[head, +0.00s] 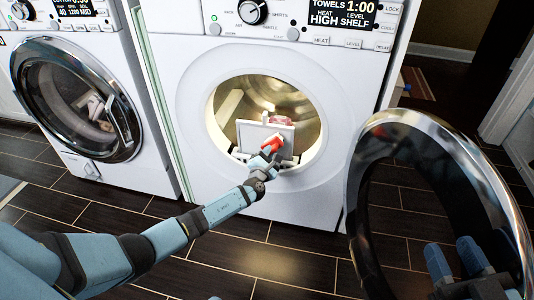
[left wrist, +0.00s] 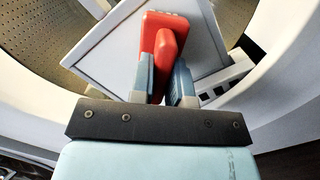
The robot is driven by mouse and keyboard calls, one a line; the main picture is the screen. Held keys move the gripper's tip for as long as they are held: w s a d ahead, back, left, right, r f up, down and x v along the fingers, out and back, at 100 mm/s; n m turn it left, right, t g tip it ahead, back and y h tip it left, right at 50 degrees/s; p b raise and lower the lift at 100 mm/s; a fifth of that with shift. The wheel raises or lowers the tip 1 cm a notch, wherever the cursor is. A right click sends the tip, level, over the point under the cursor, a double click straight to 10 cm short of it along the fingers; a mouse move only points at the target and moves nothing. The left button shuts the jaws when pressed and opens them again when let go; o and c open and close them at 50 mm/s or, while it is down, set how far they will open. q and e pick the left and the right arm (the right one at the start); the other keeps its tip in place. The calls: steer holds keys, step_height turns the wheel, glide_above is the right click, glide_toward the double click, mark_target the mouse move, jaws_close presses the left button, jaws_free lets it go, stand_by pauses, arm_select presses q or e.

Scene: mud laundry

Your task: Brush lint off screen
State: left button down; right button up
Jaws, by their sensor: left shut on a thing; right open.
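A pale rectangular lint screen (head: 249,133) stands tilted in the round opening of the dryer (head: 190,115). It also shows behind the gripper in the left wrist view (left wrist: 112,52). My left gripper (head: 267,152) is shut on a red brush (head: 273,141), held in front of the screen. A small pinkish patch (head: 281,119), perhaps lint, shows at the screen's top edge. My right gripper (head: 455,258) is open and empty at the lower right.
The dryer's chrome-rimmed door (head: 376,136) hangs open at right, close to my right gripper. A front-loading washer (head: 75,100) with its door shut stands at left. The dark tiled floor (head: 300,262) in front of the dryer is clear.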

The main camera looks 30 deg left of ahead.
arm_select(q)
steer(key=s+a+b, duration=0.1)
steer(key=s+a, duration=0.1)
steer(key=a, duration=0.8)
steer(key=shift+s, duration=0.3)
stand_by(0.4)
steer(key=shift+a, duration=0.1)
steer(key=s+p, duration=0.1)
steer(key=s, duration=0.2)
steer(key=s+d+p, duration=0.1)
steer(key=s+p, duration=0.1)
steer(key=shift+s+d, duration=0.2)
steer(key=shift+s, duration=0.2)
